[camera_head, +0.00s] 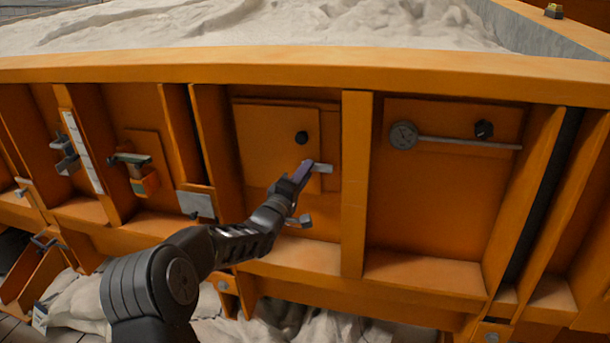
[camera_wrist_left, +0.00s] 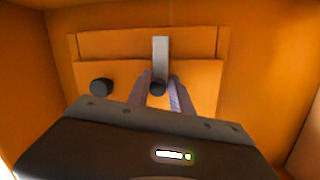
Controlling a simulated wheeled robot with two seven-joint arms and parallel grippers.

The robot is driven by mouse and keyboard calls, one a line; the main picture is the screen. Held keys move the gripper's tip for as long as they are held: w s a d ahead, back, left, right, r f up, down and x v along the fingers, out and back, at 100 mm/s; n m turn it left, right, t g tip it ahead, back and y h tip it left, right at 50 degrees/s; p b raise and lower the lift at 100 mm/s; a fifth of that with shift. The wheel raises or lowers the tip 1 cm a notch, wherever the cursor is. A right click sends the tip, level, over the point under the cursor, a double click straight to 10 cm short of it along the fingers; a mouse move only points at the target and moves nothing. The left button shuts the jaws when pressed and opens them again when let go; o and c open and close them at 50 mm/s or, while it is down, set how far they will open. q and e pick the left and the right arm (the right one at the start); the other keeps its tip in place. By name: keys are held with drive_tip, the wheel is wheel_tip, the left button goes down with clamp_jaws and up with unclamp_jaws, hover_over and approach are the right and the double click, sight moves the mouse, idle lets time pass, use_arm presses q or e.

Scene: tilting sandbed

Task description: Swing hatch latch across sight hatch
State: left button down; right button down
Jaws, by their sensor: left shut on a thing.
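The sight hatch (camera_head: 262,145) is a flat orange panel with a black knob (camera_head: 301,137) in a bay of the orange bed wall. It fills much of the left wrist view (camera_wrist_left: 120,78), with its knob at left. The hatch latch (camera_head: 322,169) is a short grey bar, pointing right in the head view. In the left wrist view the latch (camera_wrist_left: 161,55) crosses the hatch edge, from the frame strip onto the panel. My left gripper (camera_head: 305,171) is shut on the latch's dark end; its fingers (camera_wrist_left: 161,90) flank it. My right gripper is out of view.
An upright orange rib (camera_head: 355,180) stands just right of the hatch, and a round dial with a long rod (camera_head: 403,135) is beyond it. A small grey bracket (camera_head: 300,221) sits below my gripper. Pale sand (camera_head: 270,25) fills the bed above.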

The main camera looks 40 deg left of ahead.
use_arm(q)
drive_tip(key=shift+f, duration=0.15)
drive_tip(key=c, duration=1.3)
unclamp_jaws()
drive_tip(key=b+v, duration=0.2)
drive_tip(key=v, duration=0.6)
drive_tip(key=shift+w, duration=0.1)
